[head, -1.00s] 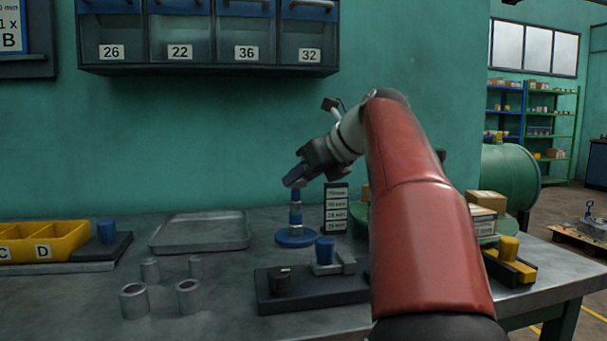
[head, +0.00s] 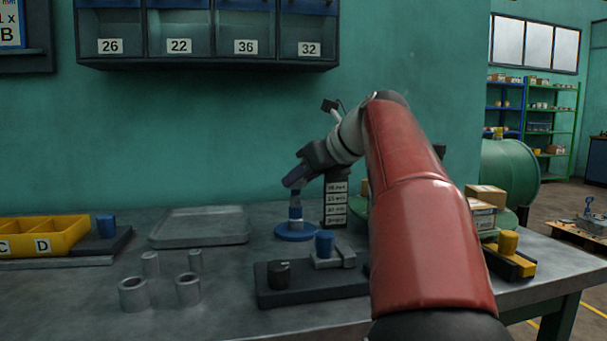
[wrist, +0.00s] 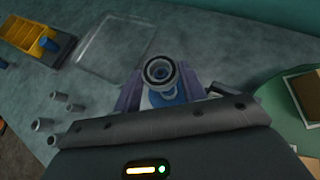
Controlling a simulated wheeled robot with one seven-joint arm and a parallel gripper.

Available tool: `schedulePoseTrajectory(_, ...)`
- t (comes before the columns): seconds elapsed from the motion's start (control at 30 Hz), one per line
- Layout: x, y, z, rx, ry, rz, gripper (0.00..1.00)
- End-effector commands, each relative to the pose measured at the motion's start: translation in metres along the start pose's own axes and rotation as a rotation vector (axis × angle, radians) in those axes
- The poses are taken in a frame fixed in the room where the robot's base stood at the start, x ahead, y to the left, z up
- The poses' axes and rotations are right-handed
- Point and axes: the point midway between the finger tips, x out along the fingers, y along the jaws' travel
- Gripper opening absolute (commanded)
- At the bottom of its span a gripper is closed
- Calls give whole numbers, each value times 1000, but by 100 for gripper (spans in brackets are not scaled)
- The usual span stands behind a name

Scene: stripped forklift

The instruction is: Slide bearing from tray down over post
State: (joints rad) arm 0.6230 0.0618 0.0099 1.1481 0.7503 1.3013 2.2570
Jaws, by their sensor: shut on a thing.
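My gripper (head: 296,182) points down right over the post (head: 295,212), which stands upright on a round blue base (head: 296,233). In the wrist view my gripper (wrist: 158,85) is shut on the bearing (wrist: 158,72), a dark-rimmed ring between the fingers. A round form shows within the ring, and the blue base lies below it. The head view does not show the bearing clearly, and I cannot tell how far it is around the post. The grey tray (head: 200,240) at left looks empty.
Several grey sleeves (head: 133,294) stand at front left. A dark fixture block (head: 310,287) with a blue cylinder sits in front of the post. A label stand (head: 336,204) is close behind right. A yellow bin (head: 42,243) is at far left.

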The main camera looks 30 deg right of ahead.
Motion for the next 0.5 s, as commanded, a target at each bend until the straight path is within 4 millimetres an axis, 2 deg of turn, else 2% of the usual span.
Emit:
schedulePoseTrajectory(0.47, 4, 0, -5, 0, -2, -1, 17)
schedulePoseTrajectory(0.5, 4, 0, -5, 0, -1, -1, 45)
